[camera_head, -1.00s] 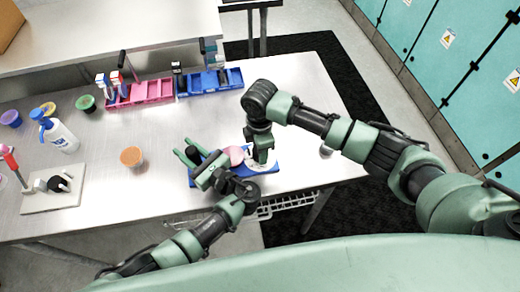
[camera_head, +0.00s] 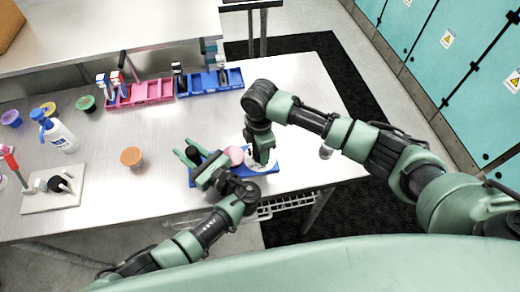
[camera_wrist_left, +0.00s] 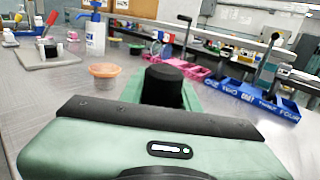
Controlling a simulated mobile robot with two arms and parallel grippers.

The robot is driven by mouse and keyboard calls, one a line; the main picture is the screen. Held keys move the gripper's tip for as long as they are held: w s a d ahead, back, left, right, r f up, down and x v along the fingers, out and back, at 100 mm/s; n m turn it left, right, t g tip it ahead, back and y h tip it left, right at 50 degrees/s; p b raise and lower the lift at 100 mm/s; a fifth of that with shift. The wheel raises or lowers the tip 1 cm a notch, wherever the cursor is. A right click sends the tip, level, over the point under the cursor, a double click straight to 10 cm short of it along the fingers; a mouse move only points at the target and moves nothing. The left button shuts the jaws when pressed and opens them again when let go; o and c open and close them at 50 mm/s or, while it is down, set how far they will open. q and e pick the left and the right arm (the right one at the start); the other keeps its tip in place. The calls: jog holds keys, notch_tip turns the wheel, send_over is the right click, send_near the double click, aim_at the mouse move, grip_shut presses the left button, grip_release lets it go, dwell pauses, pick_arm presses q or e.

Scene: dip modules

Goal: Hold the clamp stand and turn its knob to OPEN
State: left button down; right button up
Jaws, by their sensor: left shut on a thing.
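The clamp stand has a blue base (camera_head: 262,171) near the table's front edge, with a pink round part (camera_head: 234,154) and a white dial-like disc (camera_head: 259,166) on it. A black upright post (camera_head: 193,155) stands at its left end. My left gripper (camera_head: 192,156) is shut around this post, whose black top (camera_wrist_left: 163,82) shows between the green fingers in the left wrist view. My right gripper (camera_head: 262,159) points down over the white disc and hides part of it. Its fingertips are too small to tell open from shut, and the lettering cannot be read.
Behind stand pink (camera_head: 150,93) and blue (camera_head: 210,83) bins.

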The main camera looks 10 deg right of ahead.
pick_arm(q)
jog(key=shift+s+f, duration=0.1)
pick_arm(e)
notch_tip(320, 180, up, 12)
dwell(0.5)
pick_arm(q)
jog(key=c, duration=0.9)
grip_release()
jog(key=shift+c, duration=0.2)
jog(key=shift+r, duration=0.2)
pick_arm(e)
jog(key=shift+r, duration=0.1)
pick_arm(q)
notch_tip(320, 180, up, 7)
jog(key=p, duration=0.2)
jog(key=shift+r, duration=0.15)
pick_arm(e)
jog(key=shift+r, duration=0.8)
